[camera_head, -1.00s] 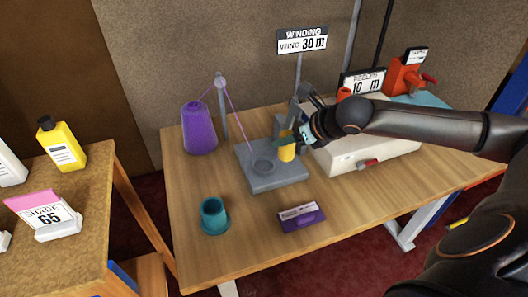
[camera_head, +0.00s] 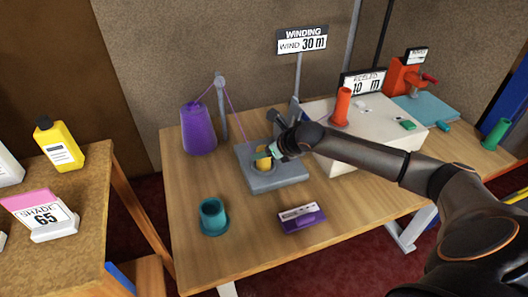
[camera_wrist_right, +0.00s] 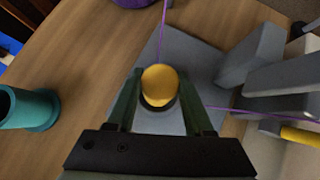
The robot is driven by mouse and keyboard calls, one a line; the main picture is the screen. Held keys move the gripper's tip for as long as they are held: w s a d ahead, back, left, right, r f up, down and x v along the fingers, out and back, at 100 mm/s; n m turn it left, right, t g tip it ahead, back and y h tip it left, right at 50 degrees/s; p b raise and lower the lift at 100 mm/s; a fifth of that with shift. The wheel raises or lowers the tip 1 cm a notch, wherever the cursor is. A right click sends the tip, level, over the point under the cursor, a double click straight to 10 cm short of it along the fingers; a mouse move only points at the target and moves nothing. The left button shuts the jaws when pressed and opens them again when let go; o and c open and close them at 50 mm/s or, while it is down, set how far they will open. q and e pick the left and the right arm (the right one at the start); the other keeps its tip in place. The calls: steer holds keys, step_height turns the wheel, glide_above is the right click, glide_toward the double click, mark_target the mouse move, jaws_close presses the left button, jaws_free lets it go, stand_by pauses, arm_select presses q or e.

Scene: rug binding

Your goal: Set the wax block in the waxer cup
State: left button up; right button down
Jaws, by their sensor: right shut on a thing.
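The wax block (camera_head: 263,162) is a yellow-orange cylinder with a rounded top. My right gripper (camera_head: 270,150) is shut on it, with one green finger on each side in the right wrist view (camera_wrist_right: 160,82). The waxer cup (camera_wrist_right: 157,106) is a dark ring on the grey base plate (camera_head: 284,179). The block is over the cup and covers most of its opening. I cannot tell whether its lower end is inside the rim. My left gripper is not in view.
A purple yarn cone (camera_head: 198,130) and a post with purple thread stand behind the plate. A teal cup (camera_head: 213,217) and a purple-based label holder (camera_head: 302,217) are in front. A white machine (camera_head: 350,150) with an orange cone (camera_head: 342,106) stands right.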

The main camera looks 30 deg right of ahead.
steer(key=shift+f, duration=0.1)
steer(key=shift+c, duration=1.4)
jaws_free()
steer(key=shift+s+d+r, duration=0.1)
steer(key=shift+s+r, duration=0.1)
steer(key=shift+r, duration=0.2)
steer(key=p+v, duration=0.1)
steer(key=v, duration=1)
steer(key=shift+s, duration=0.2)
steer(key=shift+r, duration=0.1)
